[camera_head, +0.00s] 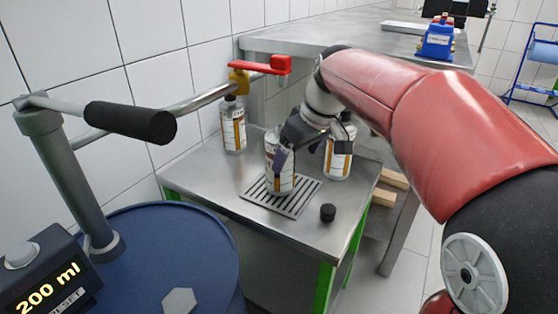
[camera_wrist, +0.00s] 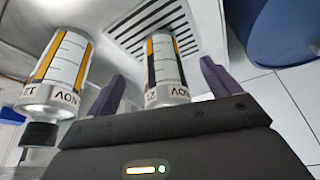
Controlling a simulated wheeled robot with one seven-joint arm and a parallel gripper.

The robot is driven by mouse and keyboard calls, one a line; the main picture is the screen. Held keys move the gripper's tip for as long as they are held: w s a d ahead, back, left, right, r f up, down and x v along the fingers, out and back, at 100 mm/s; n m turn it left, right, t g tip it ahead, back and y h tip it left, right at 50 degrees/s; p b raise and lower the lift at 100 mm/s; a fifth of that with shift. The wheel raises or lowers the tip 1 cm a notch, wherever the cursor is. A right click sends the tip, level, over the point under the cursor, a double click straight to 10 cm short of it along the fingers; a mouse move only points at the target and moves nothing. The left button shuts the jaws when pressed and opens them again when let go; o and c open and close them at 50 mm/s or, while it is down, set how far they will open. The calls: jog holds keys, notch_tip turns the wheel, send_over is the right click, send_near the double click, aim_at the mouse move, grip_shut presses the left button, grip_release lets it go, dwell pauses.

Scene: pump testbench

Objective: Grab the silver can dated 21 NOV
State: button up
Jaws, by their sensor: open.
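Three silver cans with white-and-orange labels stand upright in the head view: one at the back left (camera_head: 233,130), one on the slotted grate (camera_head: 281,178), one at the right (camera_head: 339,160). My gripper (camera_head: 300,150) is open at the grate can. In the wrist view, the grate can (camera_wrist: 166,65) stands between the purple fingers of my gripper (camera_wrist: 161,82), with no clear grip on it. Another can (camera_wrist: 62,68) with a black cap stands left of the fingers.
A loose black cap (camera_head: 328,212) lies on the steel table (camera_head: 215,182) right of the grate (camera_head: 293,205). A red-handled valve (camera_head: 267,65) projects above the back can. A blue drum (camera_head: 165,250) stands at front left.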

jog(key=shift+w+a, duration=0.35)
jog(key=shift+w, duration=0.15)
jog(key=w+a, duration=0.1)
jog(key=w, duration=0.1)
jog(key=w+a+f, duration=0.1)
jog(key=w+a, duration=0.1)
jog(key=shift+a+p, duration=0.1)
jog(key=shift+p, duration=0.2)
jog(key=c, duration=1.3)
